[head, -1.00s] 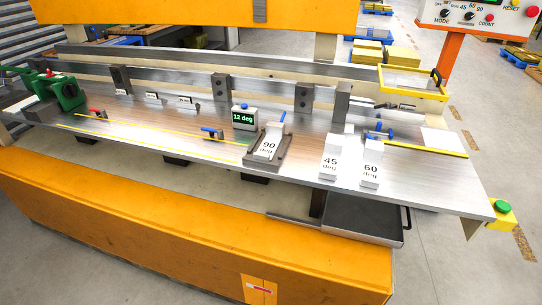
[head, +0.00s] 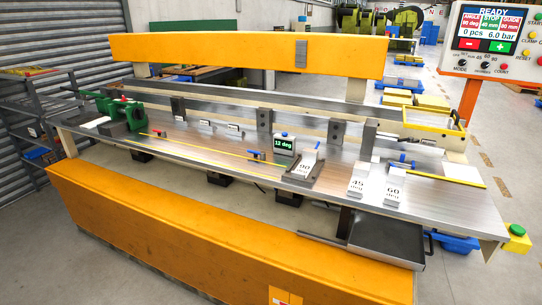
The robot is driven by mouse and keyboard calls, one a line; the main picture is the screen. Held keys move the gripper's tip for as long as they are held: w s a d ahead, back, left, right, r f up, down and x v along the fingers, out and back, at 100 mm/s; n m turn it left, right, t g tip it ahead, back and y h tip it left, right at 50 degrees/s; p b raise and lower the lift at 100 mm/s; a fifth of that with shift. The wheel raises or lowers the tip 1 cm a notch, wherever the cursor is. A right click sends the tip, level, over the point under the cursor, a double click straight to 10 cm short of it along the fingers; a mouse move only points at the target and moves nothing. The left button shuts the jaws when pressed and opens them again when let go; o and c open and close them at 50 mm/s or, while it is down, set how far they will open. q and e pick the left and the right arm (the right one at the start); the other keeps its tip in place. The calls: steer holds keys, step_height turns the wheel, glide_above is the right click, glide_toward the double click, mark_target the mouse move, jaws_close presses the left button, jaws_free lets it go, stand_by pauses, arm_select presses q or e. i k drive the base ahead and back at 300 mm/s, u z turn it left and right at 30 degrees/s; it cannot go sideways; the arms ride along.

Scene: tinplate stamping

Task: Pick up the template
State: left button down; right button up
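Three white angle templates lie on the steel bench (head: 450,195). The 90 deg template (head: 306,164) sits in a dark grey holder with a blue-topped lever, right of the middle. The 45 deg template (head: 357,182) and the 60 deg template (head: 394,190) lie side by side to its right, near the front edge. Neither of my grippers shows in the head view.
A small gauge (head: 284,145) reading "12 deg" stands left of the 90 deg holder. A green clamp device (head: 125,115) is at the left end. A dark tray (head: 385,242) hangs at the front right. The control panel (head: 493,43) reads READY, angle 90 deg.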

mark_target(309, 158)
steer(key=u, duration=0.45)
steer(key=i, duration=0.85)
steer(key=z, duration=0.05)
